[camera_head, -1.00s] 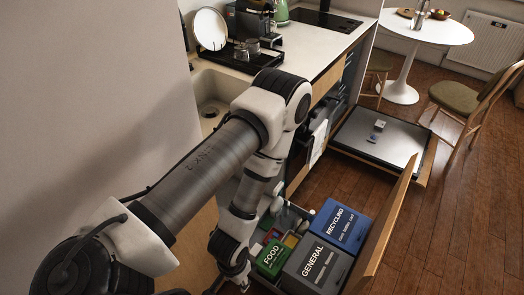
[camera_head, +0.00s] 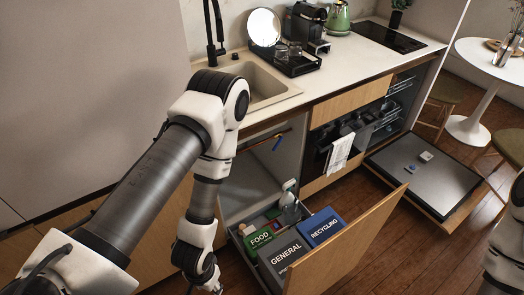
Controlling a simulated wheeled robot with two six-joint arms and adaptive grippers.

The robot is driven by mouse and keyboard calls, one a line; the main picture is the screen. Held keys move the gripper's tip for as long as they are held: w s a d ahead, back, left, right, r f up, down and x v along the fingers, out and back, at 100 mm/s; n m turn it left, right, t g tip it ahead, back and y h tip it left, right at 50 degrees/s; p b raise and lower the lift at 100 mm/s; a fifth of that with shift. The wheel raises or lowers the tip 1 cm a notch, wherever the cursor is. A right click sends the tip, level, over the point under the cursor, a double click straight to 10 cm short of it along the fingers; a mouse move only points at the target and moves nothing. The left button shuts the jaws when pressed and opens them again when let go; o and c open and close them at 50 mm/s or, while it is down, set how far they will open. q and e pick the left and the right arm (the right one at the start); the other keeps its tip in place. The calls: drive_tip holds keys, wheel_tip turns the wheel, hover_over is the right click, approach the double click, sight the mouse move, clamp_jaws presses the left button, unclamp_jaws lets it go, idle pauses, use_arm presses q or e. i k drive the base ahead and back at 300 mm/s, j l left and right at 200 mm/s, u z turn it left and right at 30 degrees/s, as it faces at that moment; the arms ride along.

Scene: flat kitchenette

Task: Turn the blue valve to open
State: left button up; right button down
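A small blue valve handle (camera_head: 278,143) shows inside the open cabinet under the sink, by a thin orange-brown pipe (camera_head: 260,142). It is slanted; its exact setting is too small to tell. My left gripper (camera_head: 216,287) is low at the bottom edge of the view, left of the pulled-out drawer and well below the valve, not touching it. Its fingers are mostly cut off, so I cannot tell whether it is open. My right arm shows at the right edge; its gripper is out of view.
The pulled-out drawer (camera_head: 345,245) stands in front of the cabinet, with food (camera_head: 259,238), general (camera_head: 285,255) and recycling (camera_head: 322,226) bins and a spray bottle (camera_head: 289,197).

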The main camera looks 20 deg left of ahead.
sight(281, 139)
drive_tip(key=i+l+u, duration=0.25)
drive_tip(key=l+u, duration=0.2)
drive_tip(key=l, duration=0.25)
drive_tip(key=i+l+u, duration=0.15)
drive_tip(key=l+u, duration=0.35)
drive_tip(key=l, duration=0.25)
drive_tip(key=l+u, duration=0.45)
drive_tip(key=l, duration=0.3)
drive_tip(key=k+l+u, duration=0.15)
drive_tip(key=l+u, duration=0.3)
drive_tip(key=l, duration=0.35)
drive_tip(key=i+l+u, duration=0.1)
drive_tip(key=l+u, duration=0.3)
drive_tip(key=l, duration=0.2)
drive_tip(key=l+u, duration=0.4)
drive_tip(key=l, duration=0.2)
drive_tip(key=l+u, duration=0.4)
drive_tip(key=l, duration=0.2)
drive_tip(key=l+u, duration=0.25)
drive_tip(key=l, duration=0.15)
drive_tip(key=i+l+u, duration=0.2)
drive_tip(key=l, duration=0.25)
drive_tip(key=k+j, duration=0.05)
drive_tip(key=k, duration=0.05)
